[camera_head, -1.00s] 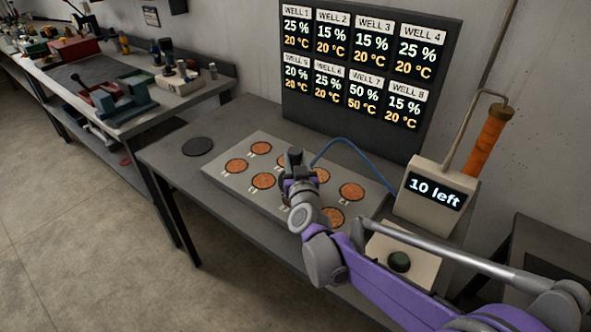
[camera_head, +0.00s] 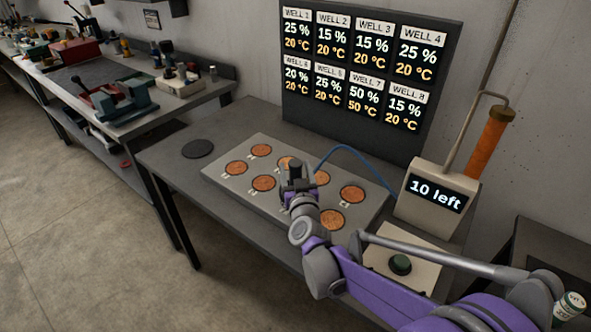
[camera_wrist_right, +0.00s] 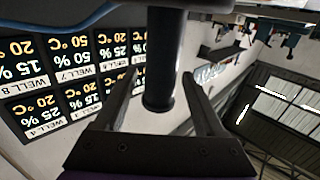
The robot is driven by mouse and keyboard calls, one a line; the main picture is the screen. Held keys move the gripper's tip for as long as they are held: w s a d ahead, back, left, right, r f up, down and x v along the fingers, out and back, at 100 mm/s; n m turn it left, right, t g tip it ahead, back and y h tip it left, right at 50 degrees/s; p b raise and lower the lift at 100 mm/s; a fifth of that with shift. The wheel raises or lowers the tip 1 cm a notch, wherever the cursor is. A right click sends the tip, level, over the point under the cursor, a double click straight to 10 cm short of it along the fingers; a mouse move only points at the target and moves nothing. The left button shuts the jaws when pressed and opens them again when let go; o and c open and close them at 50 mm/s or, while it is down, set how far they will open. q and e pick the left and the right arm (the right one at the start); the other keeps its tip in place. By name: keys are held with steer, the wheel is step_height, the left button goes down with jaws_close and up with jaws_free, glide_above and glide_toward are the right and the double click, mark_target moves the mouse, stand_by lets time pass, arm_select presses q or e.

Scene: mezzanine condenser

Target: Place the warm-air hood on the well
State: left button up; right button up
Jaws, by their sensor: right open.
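The warm-air hood (camera_head: 295,170) is a small dark upright piece over the middle of the grey plate (camera_head: 223,180), with a blue hose (camera_head: 349,149) running off to the right. Its black stem (camera_wrist_right: 162,60) fills the middle of the right wrist view. My right gripper (camera_wrist_right: 160,85) is open, with a finger on each side of the stem and visible gaps. Round copper-coloured wells (camera_head: 263,183) lie open around the hood. My arm hides the hood's base, so I cannot tell how it sits. My left gripper is out of view.
A display board (camera_head: 371,75) reads 50 % and 50 °C for well 7, with 20 °C for the others. A grey box (camera_head: 433,192) reads "10 left". A black disc (camera_head: 198,148) lies left of the plate.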

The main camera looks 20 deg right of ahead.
steer(key=shift+r, duration=0.3)
steer(key=s+a+f+n+g+y, duration=0.1)
steer(key=s+a+y, duration=0.1)
steer(key=s, duration=0.6)
steer(key=s+a+f+n+g+y, duration=0.1)
steer(key=s+a+y, duration=0.15)
steer(key=s, duration=0.45)
steer(key=s+d+f+g, duration=0.1)
steer(key=s+f+g, duration=0.2)
steer(key=s, duration=0.4)
steer(key=s+d+f+g+h, duration=0.1)
steer(key=s+d+f+g, duration=0.1)
steer(key=s+f+g, duration=0.2)
steer(key=s+d+f+g+h, duration=0.1)
steer(key=s+d+f+g, duration=0.1)
steer(key=s+f, duration=0.4)
steer(key=s+g, duration=0.1)
steer(key=s, duration=0.4)
steer(key=shift+s+f+m+g, duration=0.2)
steer(key=shift+s+m+g, duration=0.1)
steer(key=shift+g, duration=0.1)
